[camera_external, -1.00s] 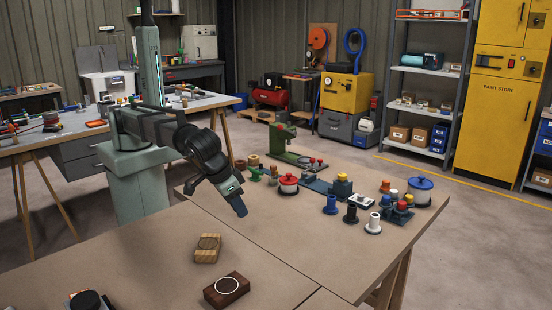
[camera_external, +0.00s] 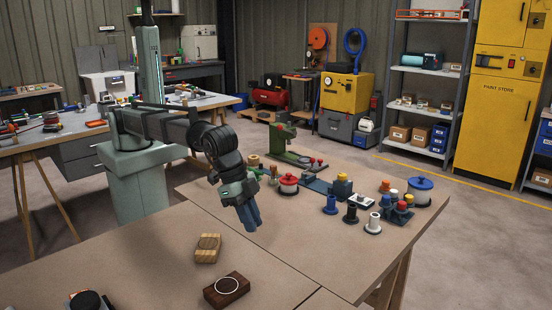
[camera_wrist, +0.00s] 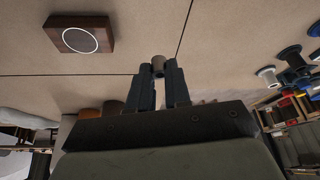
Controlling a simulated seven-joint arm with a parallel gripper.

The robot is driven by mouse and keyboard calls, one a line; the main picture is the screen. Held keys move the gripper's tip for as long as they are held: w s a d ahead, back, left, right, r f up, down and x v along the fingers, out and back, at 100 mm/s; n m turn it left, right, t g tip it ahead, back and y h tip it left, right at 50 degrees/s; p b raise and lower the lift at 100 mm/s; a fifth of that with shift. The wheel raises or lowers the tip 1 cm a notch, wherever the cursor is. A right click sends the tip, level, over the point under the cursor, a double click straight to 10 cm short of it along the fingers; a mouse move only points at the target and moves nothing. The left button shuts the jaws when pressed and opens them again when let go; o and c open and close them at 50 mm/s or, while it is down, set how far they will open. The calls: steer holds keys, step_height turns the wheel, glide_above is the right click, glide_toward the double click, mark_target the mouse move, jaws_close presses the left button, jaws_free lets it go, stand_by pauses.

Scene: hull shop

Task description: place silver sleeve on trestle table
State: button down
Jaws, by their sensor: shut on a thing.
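My gripper (camera_external: 250,222) is above the middle of the trestle table (camera_external: 300,222), pointing down and slightly tilted. In the wrist view my gripper (camera_wrist: 160,82) is shut on a small grey-brown tube, apparently the silver sleeve (camera_wrist: 158,64), at its fingertips. The fingers hide the sleeve in the external view. Bare tabletop lies below it; I cannot tell the exact height, but no contact shows.
A striped wood block (camera_external: 207,248) and a dark block with a white ring (camera_external: 227,290) lie nearer the camera. A red-lidded pot (camera_external: 289,184) stands behind. The table's middle is clear.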

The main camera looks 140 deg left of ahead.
mark_target(257, 264)
steer(key=shift+f, duration=5)
steer(key=shift+f, duration=0.15)
steer(key=c, duration=1.1)
jaws_free()
steer(key=v, duration=1.2)
